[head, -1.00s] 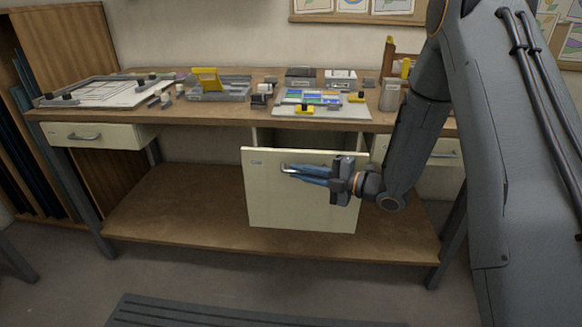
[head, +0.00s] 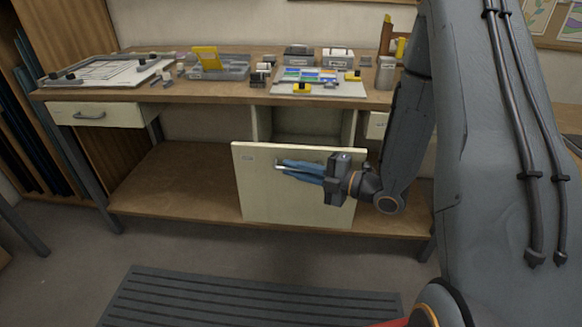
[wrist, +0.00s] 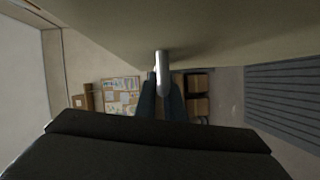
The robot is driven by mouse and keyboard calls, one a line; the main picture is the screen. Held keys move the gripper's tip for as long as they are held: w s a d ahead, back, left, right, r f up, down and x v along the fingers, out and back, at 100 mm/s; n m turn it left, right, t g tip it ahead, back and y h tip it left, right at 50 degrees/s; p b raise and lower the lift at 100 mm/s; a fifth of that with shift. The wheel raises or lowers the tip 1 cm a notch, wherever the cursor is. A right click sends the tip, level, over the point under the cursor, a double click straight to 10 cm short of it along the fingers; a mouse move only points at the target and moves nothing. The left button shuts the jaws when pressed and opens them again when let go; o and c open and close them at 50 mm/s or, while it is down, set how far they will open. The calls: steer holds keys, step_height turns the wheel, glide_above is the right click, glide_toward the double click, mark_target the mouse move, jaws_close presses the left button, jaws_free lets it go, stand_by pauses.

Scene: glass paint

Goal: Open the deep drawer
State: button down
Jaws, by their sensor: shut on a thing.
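The deep drawer (head: 262,195) has a tall cream front and hangs under the middle of the workbench. It stands pulled out, with a gap showing between its front and the bench. My gripper (head: 281,166) reaches in from the right and is shut on the drawer's metal handle (head: 277,165). In the wrist view, the handle (wrist: 162,72) lies between the blue fingers, close to the cream drawer front (wrist: 210,30). The inside of the drawer shows only in part behind its front.
The workbench top (head: 215,93) carries a glass panel, trays, small boxes and colour samples. A shallow drawer (head: 95,114) at the left is closed. A lower shelf (head: 175,185) runs beneath. A ribbed dark mat (head: 250,299) lies on the floor in front.

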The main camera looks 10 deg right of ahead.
steer(key=c, duration=1.8)
jaws_free()
steer(key=shift+c, duration=0.2)
steer(key=v, duration=0.8)
steer(key=shift+b, duration=0.45)
